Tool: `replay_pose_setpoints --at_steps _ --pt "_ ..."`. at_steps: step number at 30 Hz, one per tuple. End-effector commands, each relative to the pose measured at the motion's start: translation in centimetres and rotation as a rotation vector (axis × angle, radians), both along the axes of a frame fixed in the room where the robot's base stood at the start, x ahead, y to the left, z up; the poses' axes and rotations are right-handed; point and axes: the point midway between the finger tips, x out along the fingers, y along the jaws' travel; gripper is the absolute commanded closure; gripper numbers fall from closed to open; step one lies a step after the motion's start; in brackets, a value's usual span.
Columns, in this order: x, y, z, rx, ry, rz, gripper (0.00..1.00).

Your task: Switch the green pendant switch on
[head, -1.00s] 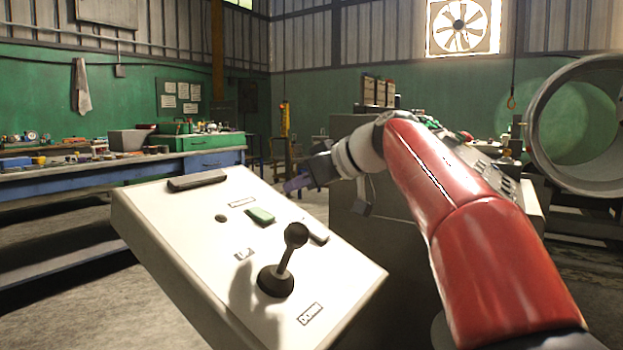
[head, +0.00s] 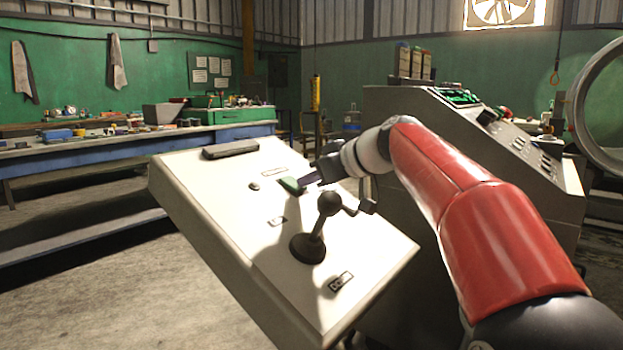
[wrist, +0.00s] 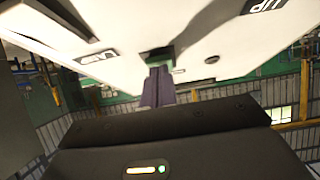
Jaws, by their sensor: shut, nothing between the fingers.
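The green switch (head: 290,186) sits on the sloping white control panel (head: 215,200). My gripper (head: 306,181) is shut and empty, with its purplish fingertips at the right edge of the switch in the head view. In the wrist view, the fingers (wrist: 157,90) point at the green switch (wrist: 160,57) and cover part of it. The tips look touching or very nearly so; I cannot tell which. The switch's on or off position is not clear.
A black joystick (head: 318,228) stands on the panel just in front of my gripper. A dark bar (head: 230,149) and a small round button (head: 254,186) are also on it. A grey console (head: 430,125) stands behind my arm. A workbench (head: 90,155) is at left.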

Motion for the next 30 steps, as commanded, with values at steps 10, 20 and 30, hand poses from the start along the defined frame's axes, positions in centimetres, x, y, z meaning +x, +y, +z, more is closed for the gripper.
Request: replay_pose_setpoints --at_steps 10,20,30 --pt "0.1 0.1 -0.7 0.001 0.000 0.001 1.00" --pt "0.1 0.1 0.6 0.001 0.000 0.001 1.00" --pt "0.1 0.1 0.9 0.001 0.000 0.001 1.00"
